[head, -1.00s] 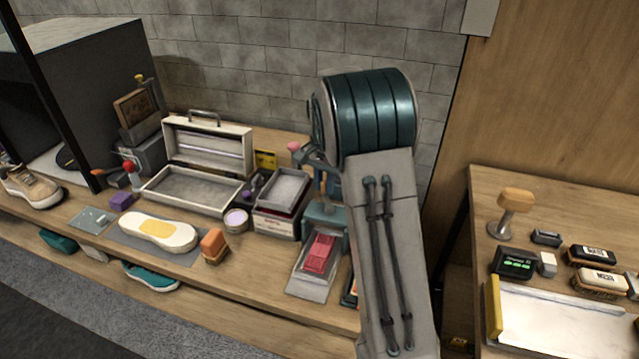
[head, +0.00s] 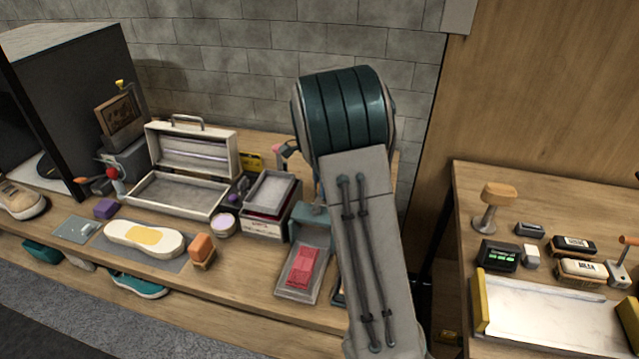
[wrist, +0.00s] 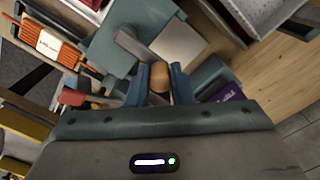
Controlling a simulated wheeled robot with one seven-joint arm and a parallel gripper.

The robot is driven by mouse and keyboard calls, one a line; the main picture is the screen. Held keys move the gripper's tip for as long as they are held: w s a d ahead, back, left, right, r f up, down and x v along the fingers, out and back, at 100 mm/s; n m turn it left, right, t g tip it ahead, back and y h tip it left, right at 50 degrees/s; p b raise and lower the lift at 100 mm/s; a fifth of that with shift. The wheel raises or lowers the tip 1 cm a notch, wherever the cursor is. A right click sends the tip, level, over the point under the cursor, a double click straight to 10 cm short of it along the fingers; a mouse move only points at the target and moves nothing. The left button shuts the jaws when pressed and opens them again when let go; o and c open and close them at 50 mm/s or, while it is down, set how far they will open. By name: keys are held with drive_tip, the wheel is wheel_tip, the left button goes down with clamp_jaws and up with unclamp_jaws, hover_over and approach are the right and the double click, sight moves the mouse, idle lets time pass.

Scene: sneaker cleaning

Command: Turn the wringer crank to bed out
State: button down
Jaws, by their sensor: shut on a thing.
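The teal wringer (head: 308,216) stands near the bench's right end, partly behind my arm. Its grey bed (head: 290,288) sticks out toward the front and carries a red piece (head: 303,266). In the wrist view, the grey crank arm (wrist: 130,42) runs over the teal wringer body (wrist: 108,48) to a round wooden knob (wrist: 160,76). My gripper (wrist: 160,84) is shut on this knob, with a blue-grey finger on each side. My arm hides the gripper and knob in the head view.
A grey bin (head: 272,187) and an open case (head: 148,196) stand left of the wringer. An orange block (head: 201,247) and a white sole (head: 143,236) lie at the front. A second table (head: 462,215) stands to the right, across a gap.

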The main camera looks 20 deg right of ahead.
idle(0.3)
drive_tip(key=c, duration=1.3)
unclamp_jaws()
drive_tip(key=shift+r, duration=0.1)
wheel_tip(320, 180, up, 14)
drive_tip(key=shift+f+b, duration=0.15)
drive_tip(key=shift+b, duration=0.2)
drive_tip(key=s+a+f+n+t, duration=0.1)
drive_tip(key=s+n, duration=0.4)
drive_tip(key=s, duration=0.5)
drive_tip(key=s+a+f+n+t, duration=0.1)
drive_tip(key=s+a+n, duration=0.3)
drive_tip(key=s, duration=0.6)
drive_tip(key=s+a+f+n+t, duration=0.1)
drive_tip(key=s+a+f+n, duration=0.1)
drive_tip(key=s+n, duration=0.4)
drive_tip(key=shift+s+a+f+n, duration=0.15)
drive_tip(key=shift+s+f, duration=0.1)
drive_tip(key=shift+s, duration=0.4)
drive_tip(key=shift+s+a+f+n, duration=0.1)
drive_tip(key=shift+s+f, duration=0.15)
drive_tip(key=shift+s, duration=0.35)
drive_tip(key=shift+s+a+f+n, duration=0.15)
drive_tip(key=shift+s+f, duration=0.1)
drive_tip(key=shift+s, duration=0.4)
